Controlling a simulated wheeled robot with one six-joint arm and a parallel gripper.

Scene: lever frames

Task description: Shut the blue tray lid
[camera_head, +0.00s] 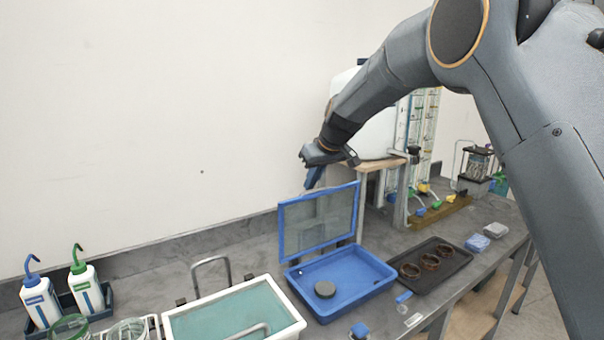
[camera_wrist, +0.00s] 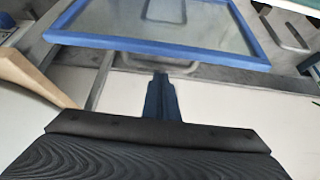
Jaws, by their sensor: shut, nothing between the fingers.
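In the wrist view the lid (camera_wrist: 160,43) fills the upper part. My gripper (camera_head: 313,181) is at the lid's top edge, slightly behind or above it; I cannot tell whether it touches. Its fingers (camera_wrist: 161,84) are shut together and empty, and their tips appear just short of the lid's blue rim in the wrist view.
A white tub of teal liquid with wire handles (camera_head: 235,313) stands left of the tray. A dark tray with several brown rings (camera_head: 432,264) is at right. A wooden stand (camera_head: 381,164) with a white container rises behind. Two wash bottles (camera_head: 88,287) stand far left.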

